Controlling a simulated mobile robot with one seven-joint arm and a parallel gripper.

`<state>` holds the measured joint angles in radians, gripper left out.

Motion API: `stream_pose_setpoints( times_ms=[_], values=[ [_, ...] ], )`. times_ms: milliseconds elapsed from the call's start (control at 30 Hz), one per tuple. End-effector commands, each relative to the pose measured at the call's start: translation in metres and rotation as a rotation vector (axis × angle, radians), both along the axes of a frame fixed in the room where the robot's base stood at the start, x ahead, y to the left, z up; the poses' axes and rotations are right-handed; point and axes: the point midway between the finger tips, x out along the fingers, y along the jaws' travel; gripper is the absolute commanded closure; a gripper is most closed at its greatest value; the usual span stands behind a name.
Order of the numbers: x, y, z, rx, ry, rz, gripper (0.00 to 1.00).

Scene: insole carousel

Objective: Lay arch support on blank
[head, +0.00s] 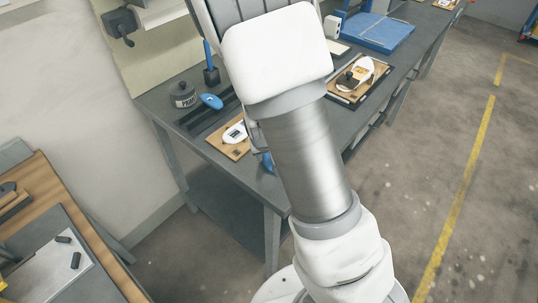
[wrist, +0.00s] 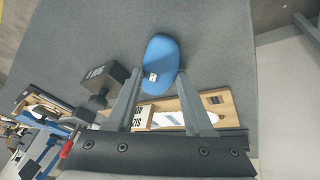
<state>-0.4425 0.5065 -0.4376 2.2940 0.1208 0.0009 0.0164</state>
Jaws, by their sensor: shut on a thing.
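My gripper (wrist: 160,76) is shut on a blue oval arch support (wrist: 160,54), with one finger on each side of it and a small pale label on its face. In the wrist view it shows above the wooden board (wrist: 218,100) carrying the white blank (wrist: 165,119), which is partly hidden by my fingers. In the head view, the blank (head: 236,132) lies on its board at the near table edge, left of my arm.
On the grey table (head: 160,112) are another blue piece (head: 211,101), a dark lidded pot (head: 183,94), a holder with a blue-handled tool (head: 211,75) and a black rail.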

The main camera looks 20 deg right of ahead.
Motion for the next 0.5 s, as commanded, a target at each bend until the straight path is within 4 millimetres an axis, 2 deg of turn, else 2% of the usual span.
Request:
stream_pose_setpoints(
  times_ms=[500],
  values=[
    [-0.0002, -0.0004, -0.011, 0.0, 0.0, -0.001, 0.99]
  ],
)
